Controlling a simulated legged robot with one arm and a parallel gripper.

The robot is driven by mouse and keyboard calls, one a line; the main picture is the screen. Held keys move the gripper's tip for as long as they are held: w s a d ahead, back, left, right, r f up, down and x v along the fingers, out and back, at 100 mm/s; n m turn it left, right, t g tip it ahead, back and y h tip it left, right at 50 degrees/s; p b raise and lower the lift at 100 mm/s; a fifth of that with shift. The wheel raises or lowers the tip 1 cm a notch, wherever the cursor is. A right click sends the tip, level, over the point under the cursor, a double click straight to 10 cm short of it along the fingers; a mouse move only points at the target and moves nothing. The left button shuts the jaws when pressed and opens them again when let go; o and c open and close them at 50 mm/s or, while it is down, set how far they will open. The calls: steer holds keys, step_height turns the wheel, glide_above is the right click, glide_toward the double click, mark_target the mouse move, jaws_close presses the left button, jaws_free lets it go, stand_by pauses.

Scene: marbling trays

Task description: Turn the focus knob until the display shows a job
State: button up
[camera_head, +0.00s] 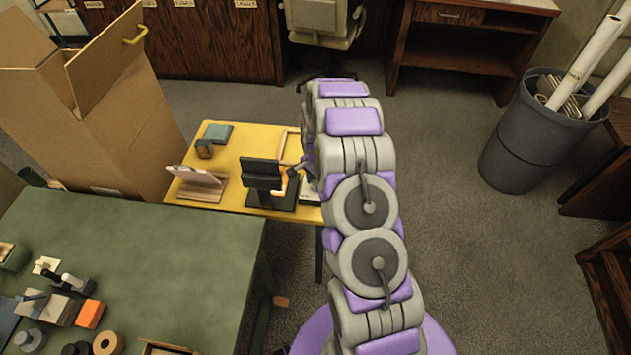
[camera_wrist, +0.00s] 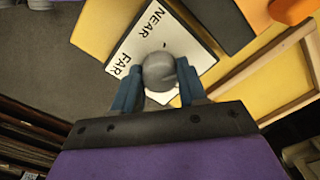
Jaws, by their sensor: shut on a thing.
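The focus knob (camera_wrist: 160,72) is grey and round-topped in the wrist view. It stands on a white plate (camera_wrist: 142,42) lettered NEAR and FAR. My gripper (camera_wrist: 159,90) has its two blue fingers on either side of the knob, shut on it. In the head view my arm hides the knob, and the plate (camera_head: 309,193) shows only in part. A dark upright panel (camera_head: 262,172) on a black base, possibly the display, stands left of my gripper on the yellow table (camera_head: 240,148). No readout can be made out on it.
A pale panel on a wooden stand (camera_head: 200,183) and a teal block (camera_head: 218,131) are also on the yellow table. A wooden frame (camera_wrist: 265,70) lies close to my gripper. A green table (camera_head: 150,250), cardboard box (camera_head: 110,130) and grey bin (camera_head: 520,135) stand around.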

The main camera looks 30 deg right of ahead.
steer(key=shift+r, duration=0.1)
steer(key=shift+r+n+p, duration=0.1)
steer(key=shift+n+p, duration=0.75)
steer(key=shift+n, duration=0.25)
steer(key=n+p, duration=0.1)
steer(key=n, duration=0.2)
steer(key=shift+n+p, duration=0.3)
steer(key=shift+p, duration=0.1)
steer(key=n, duration=0.6)
steer(key=shift+w+d+p, duration=0.1)
steer(key=shift+p, duration=0.3)
steer(key=o, duration=1.1)
steer(key=shift+c, duration=0.2)
step_height(320, 180, up, 17)
steer(key=p, duration=0.2)
steer(key=shift+d, duration=0.2)
